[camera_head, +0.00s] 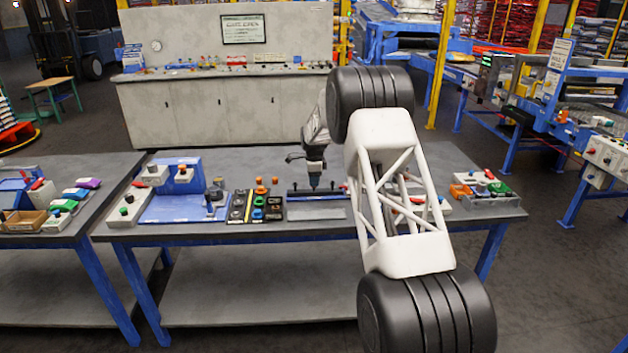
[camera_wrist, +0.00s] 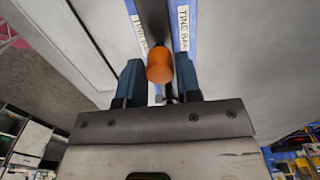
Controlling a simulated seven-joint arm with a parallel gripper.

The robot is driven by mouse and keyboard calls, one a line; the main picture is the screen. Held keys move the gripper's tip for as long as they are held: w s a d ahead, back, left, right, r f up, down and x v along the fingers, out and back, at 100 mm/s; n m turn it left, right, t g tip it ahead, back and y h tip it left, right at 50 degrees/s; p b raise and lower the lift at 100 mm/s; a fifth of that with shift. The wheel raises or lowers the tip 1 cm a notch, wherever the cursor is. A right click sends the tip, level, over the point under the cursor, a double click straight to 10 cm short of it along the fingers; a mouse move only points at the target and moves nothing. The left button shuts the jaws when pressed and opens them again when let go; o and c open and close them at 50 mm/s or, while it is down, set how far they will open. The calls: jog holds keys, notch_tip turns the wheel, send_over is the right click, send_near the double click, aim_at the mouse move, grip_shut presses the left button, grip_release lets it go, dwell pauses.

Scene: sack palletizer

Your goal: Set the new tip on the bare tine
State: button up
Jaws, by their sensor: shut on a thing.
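My gripper (camera_wrist: 159,78) has its two blue fingers on either side of an orange tip (camera_wrist: 160,66) and is shut on it. A darker brown length runs on beyond the tip's bright end; I cannot tell whether it is the tip's shaded side or a tine. Blue strips labelled as the tine bar (camera_wrist: 181,22) lie beyond the fingers, to both sides. In the head view my gripper (camera_head: 314,181) points down over the dark tine bar (camera_head: 328,196) on the workbench. The tip and the bare tine cannot be made out there.
Left of the bar on the workbench (camera_head: 270,232) is a dark tray (camera_head: 238,208) with coloured parts, with orange pieces (camera_head: 260,186) behind it. A blue fixture (camera_head: 178,207) stands farther left. Control boxes (camera_head: 481,190) stand at the right end. My arm hides part of the bench.

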jog(key=o, duration=1)
jog(key=shift+c, duration=0.2)
jog(key=shift+r, duration=0.15)
jog(key=shift+r, duration=3.8)
jog(key=shift+r, duration=0.1)
